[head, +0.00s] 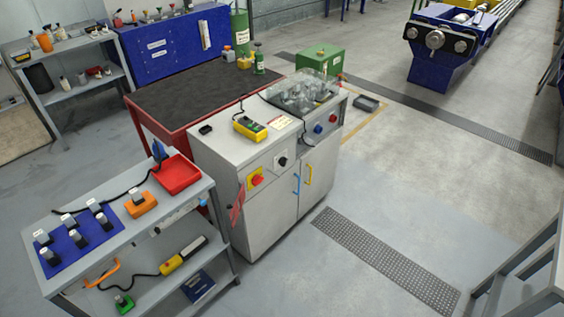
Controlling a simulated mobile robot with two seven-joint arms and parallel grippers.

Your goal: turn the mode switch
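A light grey control cabinet (270,215) stands in the middle of the head view. On its front face is a black rotary knob (283,161) on a white plate, which looks like the mode switch. Its pointer direction is too small to tell. To its left is a red knob on a yellow plate (256,180). To its right, on the same face, are a blue knob (318,129) and a red knob (333,118). Neither of my grippers is in view.
A yellow handheld pendant (250,128) and a clear cover (300,92) are on the cabinet top. A grey cart (130,235) with tools stands at left front. A red bench (160,120) is behind. The floor right of the cabinet is open, with a grating (385,260).

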